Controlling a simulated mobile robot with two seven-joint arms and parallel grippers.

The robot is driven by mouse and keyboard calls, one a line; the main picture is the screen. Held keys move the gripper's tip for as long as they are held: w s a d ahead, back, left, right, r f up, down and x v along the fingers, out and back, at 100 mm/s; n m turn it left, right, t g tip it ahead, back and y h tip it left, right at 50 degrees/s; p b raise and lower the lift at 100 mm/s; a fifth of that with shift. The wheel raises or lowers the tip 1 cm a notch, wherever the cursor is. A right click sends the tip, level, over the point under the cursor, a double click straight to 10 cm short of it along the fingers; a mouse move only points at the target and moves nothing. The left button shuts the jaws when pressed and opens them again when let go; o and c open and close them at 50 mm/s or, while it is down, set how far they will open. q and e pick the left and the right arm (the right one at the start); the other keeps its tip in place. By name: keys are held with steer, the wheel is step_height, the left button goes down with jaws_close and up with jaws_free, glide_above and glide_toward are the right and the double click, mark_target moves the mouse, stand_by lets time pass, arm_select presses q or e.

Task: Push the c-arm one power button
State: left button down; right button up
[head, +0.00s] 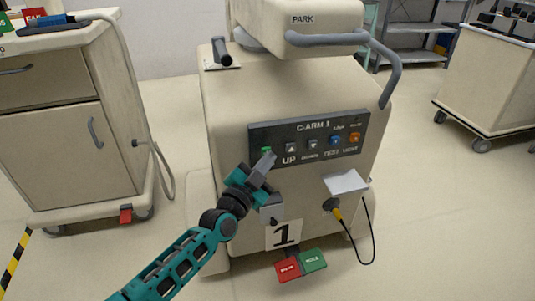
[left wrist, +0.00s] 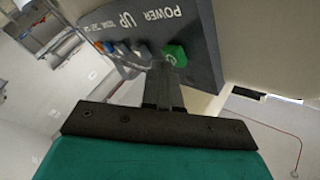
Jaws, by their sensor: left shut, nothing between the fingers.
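The C-arm 1 cart (head: 290,85) is a beige machine in the middle of the head view. Its dark control panel (head: 310,135) carries a row of buttons. The green power button (head: 266,151) is at the panel's left end, and it also shows in the left wrist view (left wrist: 175,55) beside the word POWER. My left gripper (head: 268,160) is shut and empty, its fingertips just in front of the power button. In the left wrist view the fingers (left wrist: 161,72) point at the panel near the button's edge; whether they touch it I cannot tell. My right gripper is not in view.
A red and a green pedal (head: 313,260) sit at the cart's foot. A white box (head: 346,184) with a yellow-black plug (head: 333,207) and hanging cable is on its front. A drawer cart (head: 65,120) stands left, another cart (head: 490,80) right. Floor between them is open.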

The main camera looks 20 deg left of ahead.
arm_select(q)
steer(key=shift+w+a, duration=0.1)
steer(key=shift+w, duration=0.1)
stand_by(0.6)
steer(key=shift+s, duration=0.1)
steer(key=shift+s+d+p, duration=0.35)
steer(key=shift+s+p, duration=0.1)
steer(key=shift+p, duration=0.05)
steer(key=s+d+p, duration=0.3)
steer(key=s, duration=0.2)
steer(key=shift+d+p, duration=0.2)
steer(key=shift+p, duration=0.2)
